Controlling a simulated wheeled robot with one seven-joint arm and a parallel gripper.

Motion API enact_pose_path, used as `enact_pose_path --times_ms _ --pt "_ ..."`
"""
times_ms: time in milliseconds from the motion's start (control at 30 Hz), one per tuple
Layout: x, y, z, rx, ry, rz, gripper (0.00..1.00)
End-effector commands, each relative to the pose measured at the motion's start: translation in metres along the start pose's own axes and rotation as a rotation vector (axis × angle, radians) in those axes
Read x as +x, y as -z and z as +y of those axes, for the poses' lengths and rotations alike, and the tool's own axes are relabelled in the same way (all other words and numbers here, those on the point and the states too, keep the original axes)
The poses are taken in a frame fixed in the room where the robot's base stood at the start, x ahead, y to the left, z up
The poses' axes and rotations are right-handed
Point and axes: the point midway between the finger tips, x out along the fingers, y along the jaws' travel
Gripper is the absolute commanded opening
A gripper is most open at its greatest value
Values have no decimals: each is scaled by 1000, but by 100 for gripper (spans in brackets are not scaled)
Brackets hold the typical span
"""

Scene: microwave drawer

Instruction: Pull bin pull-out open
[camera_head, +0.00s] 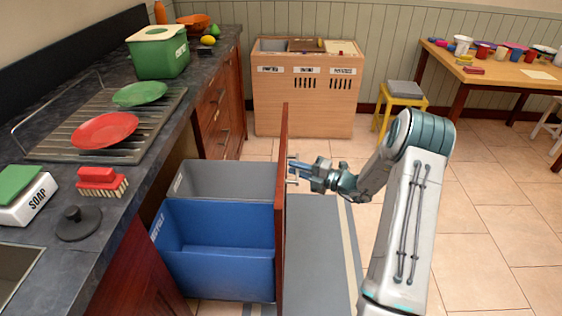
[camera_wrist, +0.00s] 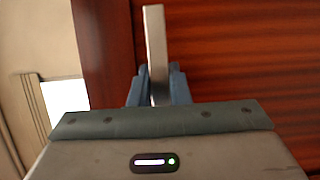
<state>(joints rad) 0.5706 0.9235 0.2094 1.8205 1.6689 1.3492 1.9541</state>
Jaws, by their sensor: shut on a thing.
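The bin pull-out (camera_head: 281,215) stands out from under the counter, its wooden front panel well clear of the cabinet. Behind the panel sit a blue bin (camera_head: 222,262) and a grey bin (camera_head: 232,181). My gripper (camera_head: 292,170) is at the outer face of the panel, on its right side. In the wrist view, my gripper's fingers (camera_wrist: 158,92) are shut on a metal bar handle (camera_wrist: 156,45) in front of the red-brown wood panel (camera_wrist: 240,50). The handle's lower part is hidden between the fingers.
The counter (camera_head: 130,190) on the left holds a dish rack with plates, a green container (camera_head: 158,57), a brush (camera_head: 101,182) and soap. A grey mat (camera_head: 318,245) lies on the floor right of the panel. A wooden bin cabinet (camera_head: 305,95) and yellow stool (camera_head: 402,100) stand behind; the floor at right is clear.

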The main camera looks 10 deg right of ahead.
Motion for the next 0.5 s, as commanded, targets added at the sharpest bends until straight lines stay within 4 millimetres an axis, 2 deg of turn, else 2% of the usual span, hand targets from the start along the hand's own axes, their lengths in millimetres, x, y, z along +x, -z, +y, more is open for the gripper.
enact_pose_path --times_ms 200,500 --pt "-14 -7 1 -1 -2 -5 0" --pt "-16 -8 0 -2 -1 -6 0"
